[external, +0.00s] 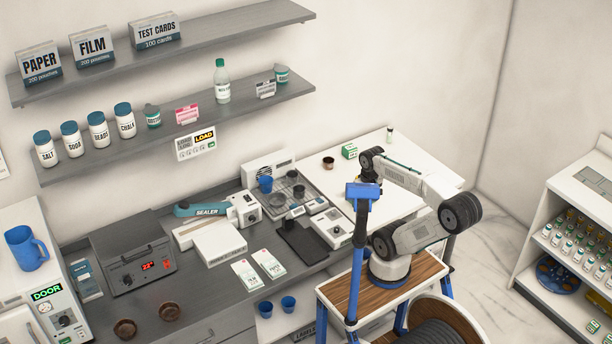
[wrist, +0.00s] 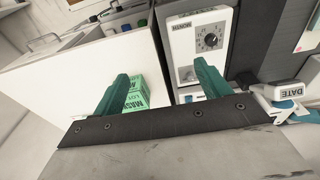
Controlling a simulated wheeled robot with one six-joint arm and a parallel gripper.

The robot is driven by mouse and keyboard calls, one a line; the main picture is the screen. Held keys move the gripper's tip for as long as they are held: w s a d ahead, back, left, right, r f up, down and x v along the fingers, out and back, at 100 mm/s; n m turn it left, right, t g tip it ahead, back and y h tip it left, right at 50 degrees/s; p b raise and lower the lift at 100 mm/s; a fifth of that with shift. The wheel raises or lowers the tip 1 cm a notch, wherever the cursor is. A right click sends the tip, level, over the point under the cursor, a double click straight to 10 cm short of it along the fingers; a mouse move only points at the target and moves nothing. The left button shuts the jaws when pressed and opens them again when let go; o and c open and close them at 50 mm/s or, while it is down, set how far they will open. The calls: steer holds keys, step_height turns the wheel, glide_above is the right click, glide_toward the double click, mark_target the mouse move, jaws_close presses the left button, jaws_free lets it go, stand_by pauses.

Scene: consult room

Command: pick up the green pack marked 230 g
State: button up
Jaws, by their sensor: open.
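In the wrist view a green pack (wrist: 136,95) with dark print lies on the white top, just right of and partly behind my left finger. Its weight marking cannot be read. My gripper (wrist: 162,70) is open, with its two green fingers apart and nothing held between them. In the external view a small green and white pack (external: 349,151) stands on the white table, left of my wrist; I cannot tell if it is the same pack. My fingertips are hidden there behind a blue post head.
A dark brown cup (external: 328,163) is left of the pack. The white table (external: 385,150) has free room.

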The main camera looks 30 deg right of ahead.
steer(key=w+d+m+t+h, duration=0.15)
steer(key=w+d, duration=0.25)
steer(key=w, duration=0.4)
steer(key=w+d+t+h, duration=0.1)
steer(key=w+d+t, duration=0.1)
steer(key=w+d, duration=0.4)
steer(key=t+y, duration=0.1)
steer(key=t, duration=0.7)
glide_toward(351, 147)
steer(key=shift+w+a+f+n, duration=0.1)
steer(key=shift+w+f+n, duration=0.15)
steer(key=shift+w, duration=0.25)
steer(key=shift+w+f+n, duration=0.2)
steer(key=shift+w, duration=0.35)
steer(key=shift+w+d+f+t+y, duration=0.25)
steer(key=shift+w+f+y, duration=0.1)
steer(key=shift+f, duration=0.1)
steer(key=x, duration=0.7)
steer(key=shift+w+d, duration=0.1)
steer(key=shift+w, duration=0.15)
steer(key=c, duration=1.2)
